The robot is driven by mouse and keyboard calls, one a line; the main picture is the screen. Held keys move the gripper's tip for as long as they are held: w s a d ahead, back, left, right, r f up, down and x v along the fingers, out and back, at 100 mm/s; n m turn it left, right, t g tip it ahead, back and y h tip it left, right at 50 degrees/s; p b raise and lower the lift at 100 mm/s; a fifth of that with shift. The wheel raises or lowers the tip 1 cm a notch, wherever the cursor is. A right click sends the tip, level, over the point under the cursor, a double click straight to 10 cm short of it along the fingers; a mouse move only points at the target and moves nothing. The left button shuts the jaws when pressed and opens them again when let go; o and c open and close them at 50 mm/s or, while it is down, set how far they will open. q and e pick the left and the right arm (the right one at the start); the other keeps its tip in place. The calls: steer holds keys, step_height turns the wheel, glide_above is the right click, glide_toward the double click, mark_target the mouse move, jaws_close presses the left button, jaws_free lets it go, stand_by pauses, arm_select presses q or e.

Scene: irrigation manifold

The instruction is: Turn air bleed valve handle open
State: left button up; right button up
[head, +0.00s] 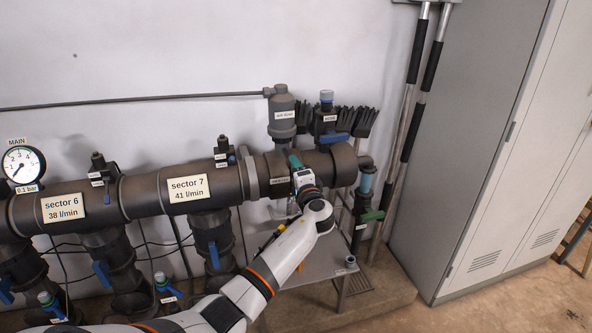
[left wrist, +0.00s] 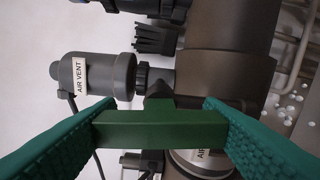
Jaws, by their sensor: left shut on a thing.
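In the left wrist view, the green air bleed valve handle (left wrist: 160,130) lies as a flat bar across the picture, on a dark stem. My left gripper (left wrist: 163,124) has its teal ribbed fingers at the two ends of this bar and is shut on it. A label starting "AIR" (left wrist: 211,135) shows partly behind the bar. In the head view, my left gripper (head: 294,161) reaches the right end of the main pipe, just below the grey air vent (head: 282,117). There the gripper hides the handle. The air vent also shows in the left wrist view (left wrist: 92,78). My right gripper is not in view.
A blue-handled valve (head: 335,138) stands right of the air vent. A green-handled valve (head: 372,215) hangs lower right. The thick main pipe (head: 142,194) runs left with sector labels and a gauge (head: 23,165). A grey cabinet (head: 480,130) stands right; floor before it is clear.

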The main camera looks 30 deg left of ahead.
arm_select(q)
steer(key=shift+m, duration=0.5)
steer(key=shift+f, duration=0.1)
steer(key=o, duration=1)
steer(key=shift+d, duration=0.1)
steer(key=v, duration=1.2)
